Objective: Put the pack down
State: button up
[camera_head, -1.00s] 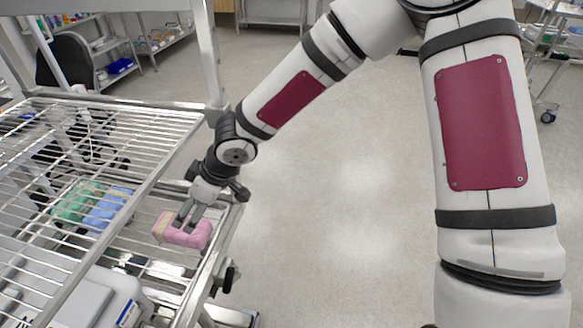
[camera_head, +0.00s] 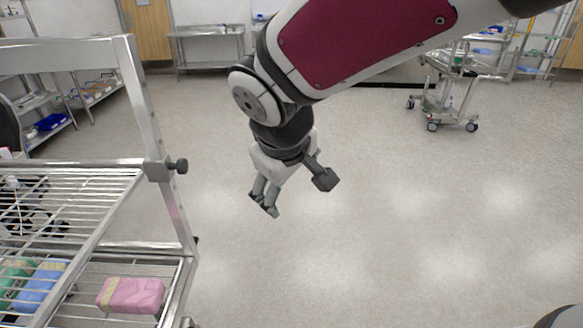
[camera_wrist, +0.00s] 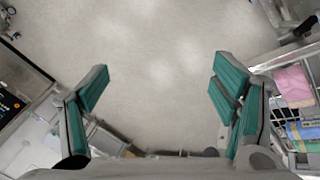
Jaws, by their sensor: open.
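The pink pack (camera_head: 131,295) lies on the lower wire shelf of the rack (camera_head: 172,268), near its right end. It also shows at the right of the wrist view (camera_wrist: 293,86), next to a blue pack. My gripper (camera_head: 264,205) is open and empty over bare floor, to the right of the rack and above the pack's level. In the wrist view my gripper's green-padded fingers (camera_wrist: 160,85) are wide apart with only floor between them. The pack is well clear of the fingers.
A blue pack (camera_head: 41,286) and a green pack (camera_head: 13,275) lie left of the pink one. The upper wire shelf (camera_head: 75,190) and rack post (camera_head: 150,120) stand left of my gripper. A wheeled cart (camera_head: 450,95) stands far back right. The floor (camera_head: 400,210) between is clear.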

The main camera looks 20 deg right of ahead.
jog(key=s+d+r+m+y, duration=0.1)
jog(key=s+r+m, duration=0.1)
jog(key=s, duration=0.4)
jog(key=s+d+r+m+y, duration=0.1)
jog(key=s+r+m, duration=0.1)
jog(key=s, duration=0.4)
jog(key=shift+s+r+m+t+y, duration=0.3)
jog(key=shift+s+r+y, duration=0.1)
jog(key=shift+r, duration=0.1)
